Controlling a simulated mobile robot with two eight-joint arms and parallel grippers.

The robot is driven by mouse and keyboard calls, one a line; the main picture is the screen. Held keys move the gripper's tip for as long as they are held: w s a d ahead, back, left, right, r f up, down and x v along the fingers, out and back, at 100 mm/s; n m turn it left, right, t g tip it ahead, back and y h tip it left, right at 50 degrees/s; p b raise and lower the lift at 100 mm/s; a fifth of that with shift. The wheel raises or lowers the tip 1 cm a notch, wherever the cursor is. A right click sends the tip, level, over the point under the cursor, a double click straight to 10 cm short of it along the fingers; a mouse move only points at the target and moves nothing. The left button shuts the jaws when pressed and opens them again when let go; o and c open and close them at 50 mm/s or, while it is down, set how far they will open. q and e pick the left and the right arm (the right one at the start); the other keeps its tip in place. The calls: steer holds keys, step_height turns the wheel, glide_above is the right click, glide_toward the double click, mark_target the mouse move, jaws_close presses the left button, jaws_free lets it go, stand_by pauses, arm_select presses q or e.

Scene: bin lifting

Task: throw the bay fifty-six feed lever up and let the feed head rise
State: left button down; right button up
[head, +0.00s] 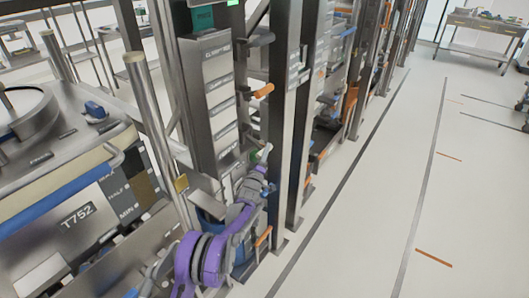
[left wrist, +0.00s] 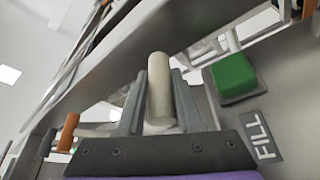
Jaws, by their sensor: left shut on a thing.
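The feed lever shows a pale cylindrical handle (left wrist: 158,82) in the left wrist view. My left gripper (left wrist: 160,98) is shut on it, one grey finger on each side. In the head view the handle's pale end (head: 265,151) sticks up just above my left gripper (head: 262,167), low on the front of a grey bay column (head: 217,92). The lever's pivot is hidden behind the gripper. I cannot make out the feed head or a bay number. My right gripper is not in view.
A green block (left wrist: 233,77) and a FILL label (left wrist: 262,137) sit right of the handle in the left wrist view. A steel post (head: 283,110) stands close right of my gripper. A tank marked T752 (head: 75,215) fills the left. The aisle floor (head: 400,180) at right is clear.

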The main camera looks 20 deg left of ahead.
arm_select(q)
steer(key=shift+r, duration=0.1)
stand_by(0.4)
steer(key=shift+s+d+r+n+g+y, duration=0.1)
steer(key=shift+d+r+n+g+y, duration=0.1)
steer(key=shift+r+n, duration=0.4)
steer(key=shift+d+r+n+g+y, duration=0.2)
steer(key=shift+r+n, duration=0.15)
steer(key=shift+n, duration=0.35)
step_height(320, 180, up, 3)
steer(key=n+g, duration=0.1)
steer(key=n, duration=0.2)
steer(key=shift+d+r+p, duration=0.1)
steer(key=shift+r+p, duration=0.1)
steer(key=shift+p, duration=0.2)
steer(key=shift+a+r+n, duration=0.15)
steer(key=shift+r, duration=0.5)
steer(key=shift+a+r+n, duration=0.15)
steer(key=shift+r, duration=0.5)
steer(key=shift+a+r+y+p, duration=0.3)
steer(key=shift+r, duration=0.4)
steer(key=shift+a+r, duration=0.1)
steer(key=shift+r, duration=0.05)
steer(key=c, duration=0.6)
jaws_free()
steer(key=shift+a, duration=0.1)
